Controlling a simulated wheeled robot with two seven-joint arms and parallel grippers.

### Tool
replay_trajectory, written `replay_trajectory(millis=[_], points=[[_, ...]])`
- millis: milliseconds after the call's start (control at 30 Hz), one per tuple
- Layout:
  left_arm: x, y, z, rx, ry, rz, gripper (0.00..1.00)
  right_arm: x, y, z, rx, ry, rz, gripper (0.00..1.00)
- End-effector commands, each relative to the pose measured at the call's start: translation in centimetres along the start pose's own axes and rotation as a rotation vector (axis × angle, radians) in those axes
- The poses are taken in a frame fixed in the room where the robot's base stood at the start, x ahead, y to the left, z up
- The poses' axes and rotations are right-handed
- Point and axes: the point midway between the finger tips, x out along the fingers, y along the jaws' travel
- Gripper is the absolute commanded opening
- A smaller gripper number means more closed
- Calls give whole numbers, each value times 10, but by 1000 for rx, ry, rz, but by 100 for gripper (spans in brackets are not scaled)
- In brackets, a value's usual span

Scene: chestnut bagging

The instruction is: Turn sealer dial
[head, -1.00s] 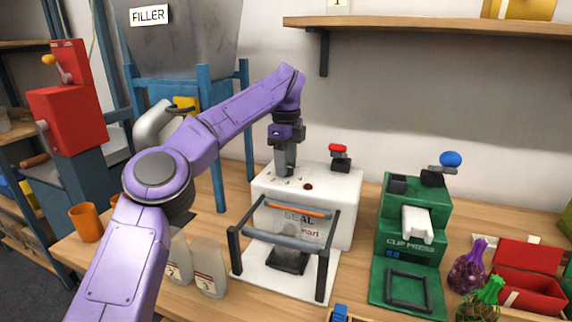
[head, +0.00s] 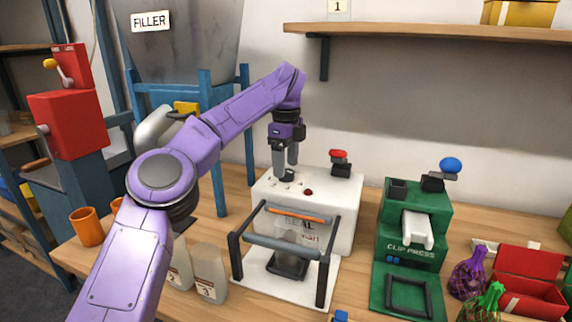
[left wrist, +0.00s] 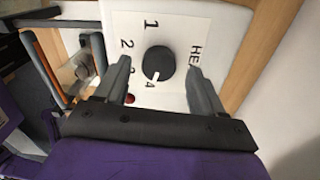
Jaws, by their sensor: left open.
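The white sealer (head: 338,190) stands on the bench with a SEAL label and an orange-topped bar frame in front. Its round black dial (left wrist: 158,63) shows in the left wrist view on a white face with numbers 1 to 4 and a partly hidden word starting HE. The dial's white mark points toward the 4. My left gripper (head: 286,171) is open, pointing down over the sealer's top. In the left wrist view its fingers stand on either side of the dial, with visible gaps; whether they have reached its height I cannot tell. My right gripper is out of view.
A red button (head: 308,192) and a red-topped lever (head: 340,156) are on the sealer. The green clip press (head: 437,262) stands to the right. Pouches (head: 208,270) stand to the left. A wooden shelf (head: 430,30) runs above.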

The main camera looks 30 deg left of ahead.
Motion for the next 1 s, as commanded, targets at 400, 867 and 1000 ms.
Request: replay_trajectory(millis=[400,867,1000], points=[[-89,0,0,-1,-1,-2,69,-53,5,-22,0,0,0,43],[-89,0,0,0,0,-2,69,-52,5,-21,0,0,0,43],[-89,0,0,0,0,-2,69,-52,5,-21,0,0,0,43]])
